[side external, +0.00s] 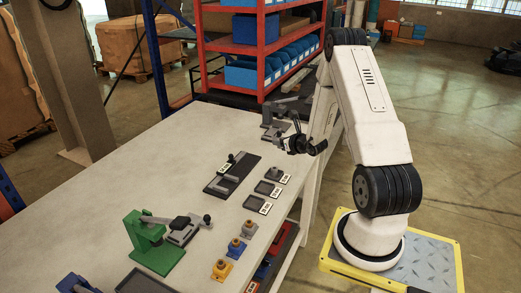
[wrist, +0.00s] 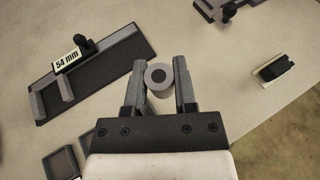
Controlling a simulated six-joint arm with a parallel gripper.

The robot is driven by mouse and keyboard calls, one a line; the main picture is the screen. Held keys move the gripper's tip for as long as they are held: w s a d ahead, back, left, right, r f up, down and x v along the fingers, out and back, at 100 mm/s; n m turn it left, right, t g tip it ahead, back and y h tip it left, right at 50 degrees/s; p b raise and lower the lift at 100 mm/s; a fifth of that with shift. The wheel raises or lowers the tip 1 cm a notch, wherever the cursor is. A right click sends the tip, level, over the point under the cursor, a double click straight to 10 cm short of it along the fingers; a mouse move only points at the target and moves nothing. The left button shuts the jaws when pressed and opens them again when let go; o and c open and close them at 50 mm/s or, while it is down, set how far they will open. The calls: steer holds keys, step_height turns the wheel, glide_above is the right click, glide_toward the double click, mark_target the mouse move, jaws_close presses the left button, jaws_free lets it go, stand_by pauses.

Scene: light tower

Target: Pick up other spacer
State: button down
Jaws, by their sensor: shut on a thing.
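My gripper (wrist: 158,78) is shut on a grey round spacer (wrist: 159,76) with a dark centre hole, held between the fingertips in the wrist view. In the side external view my gripper (side external: 298,144) is above the far right part of the table; the spacer in it cannot be made out there. A small grey part (side external: 273,173) sits at the farthest of the labelled small trays. The dark fixture (wrist: 125,55) with a "54 mm" label lies left of my gripper in the wrist view; it also shows in the side external view (side external: 222,187).
Small dark trays (side external: 265,188) line the table's right side, with grey, blue and yellow blocks (side external: 237,246) nearer. A green press (side external: 146,248) stands front left. A grey device (side external: 275,128) stands behind my gripper. The table (side external: 120,185) is clear at the left middle.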

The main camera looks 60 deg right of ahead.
steer(key=w+a+v, duration=0.1)
steer(key=v, duration=0.8)
steer(key=shift+a, duration=0.35)
steer(key=shift+w+r, duration=0.1)
steer(key=shift+r, duration=0.05)
